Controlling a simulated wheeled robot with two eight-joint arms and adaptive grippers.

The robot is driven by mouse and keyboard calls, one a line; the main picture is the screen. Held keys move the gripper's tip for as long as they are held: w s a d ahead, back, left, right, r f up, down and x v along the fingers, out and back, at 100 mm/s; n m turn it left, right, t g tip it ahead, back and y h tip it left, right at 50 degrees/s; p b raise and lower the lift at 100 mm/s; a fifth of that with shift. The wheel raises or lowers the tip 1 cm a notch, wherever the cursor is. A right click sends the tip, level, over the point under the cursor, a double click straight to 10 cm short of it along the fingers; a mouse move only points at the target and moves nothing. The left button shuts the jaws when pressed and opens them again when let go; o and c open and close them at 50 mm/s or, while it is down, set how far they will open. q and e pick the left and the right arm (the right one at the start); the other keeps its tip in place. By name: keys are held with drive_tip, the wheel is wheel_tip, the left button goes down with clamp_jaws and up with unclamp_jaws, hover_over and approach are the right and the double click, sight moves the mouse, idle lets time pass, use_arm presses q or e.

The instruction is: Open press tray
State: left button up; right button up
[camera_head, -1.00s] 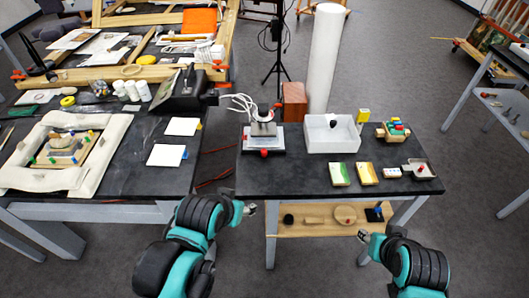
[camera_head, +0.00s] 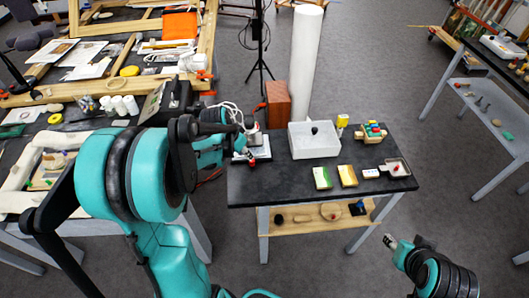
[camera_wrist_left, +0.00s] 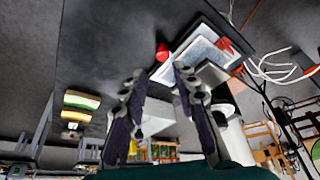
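The press (camera_head: 255,138) stands on the left part of the small black table, partly hidden by my left arm. Its pale flat tray (camera_wrist_left: 198,50) with a red knob (camera_wrist_left: 162,52) shows in the left wrist view. My left gripper (camera_wrist_left: 160,74) is open and empty, with its two fingers apart and the red knob just beyond the gap between the fingertips. In the head view my left gripper (camera_head: 241,150) is at the press's left front side. My right gripper (camera_head: 390,241) is away from the table, low in front of it; its finger opening is too small to judge.
A white box (camera_head: 314,142) stands right of the press. Green and yellow blocks (camera_head: 322,177) lie near the table's front edge. A wooden block (camera_head: 278,104) and a tall white roll (camera_head: 305,60) are behind. A cluttered workbench lies left, under my left arm.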

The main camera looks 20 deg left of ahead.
use_arm(q)
drive_tip(key=x, duration=0.3)
drive_tip(key=b+x, duration=0.1)
drive_tip(key=x, duration=0.1)
drive_tip(key=b+x, duration=0.1)
drive_tip(key=x, duration=0.2)
drive_tip(key=shift+w+a+f, duration=0.15)
drive_tip(key=shift+w+f, duration=0.1)
drive_tip(key=shift+w, duration=0.15)
drive_tip(key=shift+s, duration=0.1)
clamp_jaws()
